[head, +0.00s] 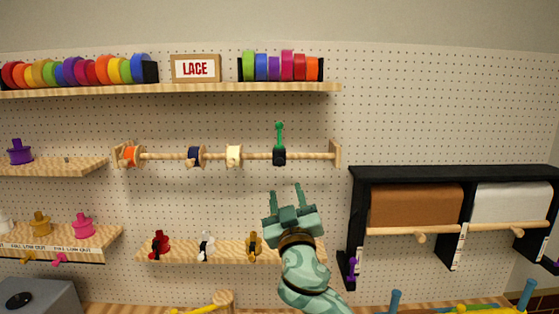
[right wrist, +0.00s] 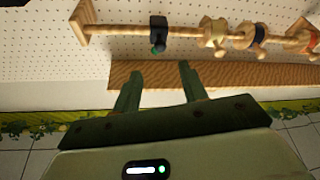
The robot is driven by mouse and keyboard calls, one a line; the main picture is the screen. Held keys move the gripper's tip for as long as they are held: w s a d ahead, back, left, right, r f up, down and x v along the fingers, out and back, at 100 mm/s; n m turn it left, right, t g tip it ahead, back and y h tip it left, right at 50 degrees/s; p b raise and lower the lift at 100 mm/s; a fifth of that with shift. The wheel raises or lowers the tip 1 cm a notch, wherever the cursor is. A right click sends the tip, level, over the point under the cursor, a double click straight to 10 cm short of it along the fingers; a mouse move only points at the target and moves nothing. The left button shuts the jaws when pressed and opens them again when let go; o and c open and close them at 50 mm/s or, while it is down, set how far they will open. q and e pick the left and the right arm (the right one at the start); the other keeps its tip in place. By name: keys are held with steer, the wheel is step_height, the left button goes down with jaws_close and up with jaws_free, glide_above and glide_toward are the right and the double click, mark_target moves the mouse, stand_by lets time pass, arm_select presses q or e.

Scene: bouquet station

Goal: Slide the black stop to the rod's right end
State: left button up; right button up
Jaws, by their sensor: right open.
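The wooden rod (head: 310,155) runs along the pegboard between a left and a right end bracket (head: 335,153). The black stop (head: 279,156) sits on the rod, right of the cream spool and short of the right bracket, with bare rod between. A green handle (head: 279,133) stands up from it. In the right wrist view the stop (right wrist: 158,30) hangs on the rod (right wrist: 120,31), with the rod's end bracket (right wrist: 82,18) to its left. My right gripper (head: 285,192) is open and empty below the stop, apart from it. My left gripper is not in view.
Orange (head: 132,155), navy (head: 195,156) and cream (head: 233,155) spools sit on the rod to the left. A shelf (head: 220,90) with ribbon rolls is above. A lower shelf (head: 180,250) holds small items. A black paper-roll rack (head: 357,215) stands right.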

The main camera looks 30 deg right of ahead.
mark_target(280, 165)
steer(key=p+x, duration=0.3)
steer(key=x, duration=0.8)
steer(key=shift+r, duration=0.15)
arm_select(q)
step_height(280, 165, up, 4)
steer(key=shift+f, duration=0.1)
arm_select(e)
steer(key=shift+w+d+r, duration=0.1)
steer(key=shift+w+d, duration=0.05)
steer(key=shift+w, duration=0.2)
steer(key=shift+c, duration=0.3)
